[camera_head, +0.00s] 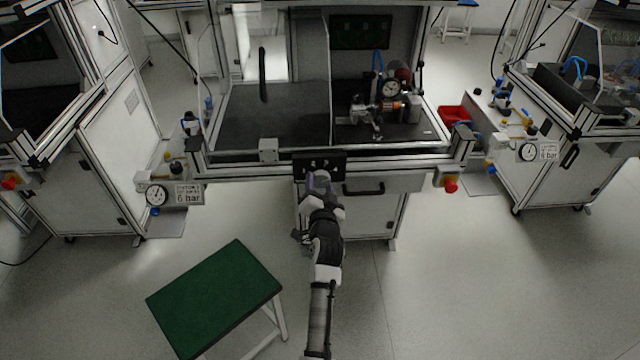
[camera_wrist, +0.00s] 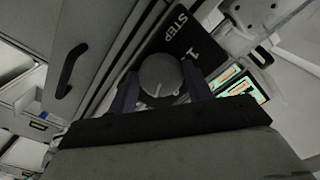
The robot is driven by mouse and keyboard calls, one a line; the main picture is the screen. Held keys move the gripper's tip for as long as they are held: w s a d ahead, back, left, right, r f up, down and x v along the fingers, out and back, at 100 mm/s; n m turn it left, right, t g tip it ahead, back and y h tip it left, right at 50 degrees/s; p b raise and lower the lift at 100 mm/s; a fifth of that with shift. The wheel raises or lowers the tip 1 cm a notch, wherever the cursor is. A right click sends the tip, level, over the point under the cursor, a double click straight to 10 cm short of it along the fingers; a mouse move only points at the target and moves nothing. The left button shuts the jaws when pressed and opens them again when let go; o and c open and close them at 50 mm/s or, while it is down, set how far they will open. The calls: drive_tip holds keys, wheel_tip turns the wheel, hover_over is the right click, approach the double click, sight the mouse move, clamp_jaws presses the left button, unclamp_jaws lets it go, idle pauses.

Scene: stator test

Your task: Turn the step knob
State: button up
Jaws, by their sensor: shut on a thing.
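In the head view my gripper (camera_head: 319,184) is at the black control panel (camera_head: 320,162) on the front of the middle bench. The knob is mostly hidden there by my gripper.
A colourful screen (camera_wrist: 243,88) sits right of the knob. A red emergency button (camera_head: 450,186) is to the right. A green-topped stool (camera_head: 215,298) stands at lower left. Floor to the right is clear.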

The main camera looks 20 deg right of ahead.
drive_tip(key=shift+m, duration=0.4)
drive_tip(key=o, duration=1)
drive_tip(key=shift+s, duration=0.15)
